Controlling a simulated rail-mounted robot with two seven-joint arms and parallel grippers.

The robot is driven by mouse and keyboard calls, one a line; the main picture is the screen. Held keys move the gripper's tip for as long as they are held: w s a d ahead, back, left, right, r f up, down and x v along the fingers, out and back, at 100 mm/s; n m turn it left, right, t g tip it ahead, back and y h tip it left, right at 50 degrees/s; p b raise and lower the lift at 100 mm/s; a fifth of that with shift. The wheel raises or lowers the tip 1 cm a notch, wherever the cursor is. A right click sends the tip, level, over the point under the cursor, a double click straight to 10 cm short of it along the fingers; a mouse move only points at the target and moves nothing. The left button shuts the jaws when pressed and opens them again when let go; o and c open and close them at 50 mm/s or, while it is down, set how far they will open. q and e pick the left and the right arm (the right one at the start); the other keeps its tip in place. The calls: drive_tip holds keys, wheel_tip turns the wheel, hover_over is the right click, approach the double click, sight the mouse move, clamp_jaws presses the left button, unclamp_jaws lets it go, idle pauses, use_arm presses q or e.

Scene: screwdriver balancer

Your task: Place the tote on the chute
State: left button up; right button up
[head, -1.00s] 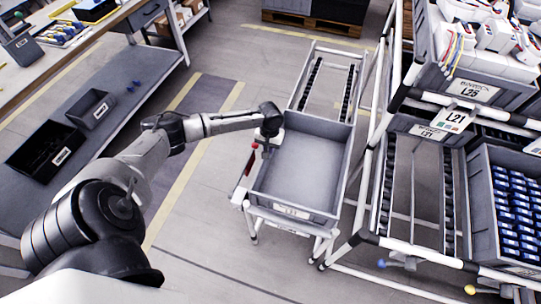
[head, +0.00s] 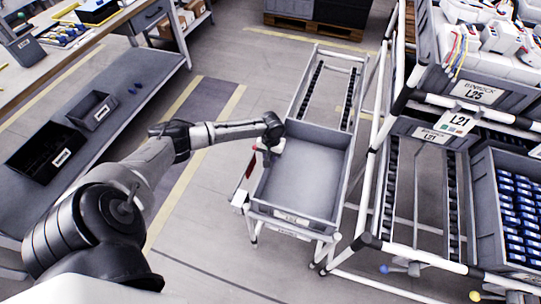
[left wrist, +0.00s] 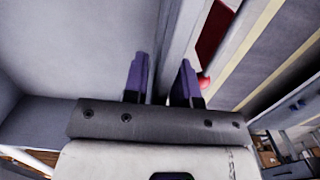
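The tote (head: 305,170) is a grey, empty, open box with a white label on its front wall. It sits on the lower front part of the chute (head: 318,82), a white-framed rack with dark roller tracks. My left gripper (head: 268,156) is at the tote's left wall. In the left wrist view, its two purple-padded fingers (left wrist: 163,80) stand apart with the tote's wall (left wrist: 176,42) running between them. Whether they press on the wall is not clear. The tote's inside (left wrist: 75,50) fills the left of that view. My right gripper is not in view.
A shelf rack with grey bins (head: 473,92) stands close on the right, one bin holding blue items (head: 515,205). A workbench with black bins (head: 48,150) is at left. A red part (head: 250,165) hangs by the chute's left side. Floor between bench and chute is clear.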

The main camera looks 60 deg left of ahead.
use_arm(q)
drive_tip(key=shift+o, duration=0.8)
wheel_tip(320, 180, up, 12)
drive_tip(key=p, duration=0.3)
drive_tip(key=shift+w+a+r+p, duration=0.15)
drive_tip(key=shift+w+a+p, duration=0.2)
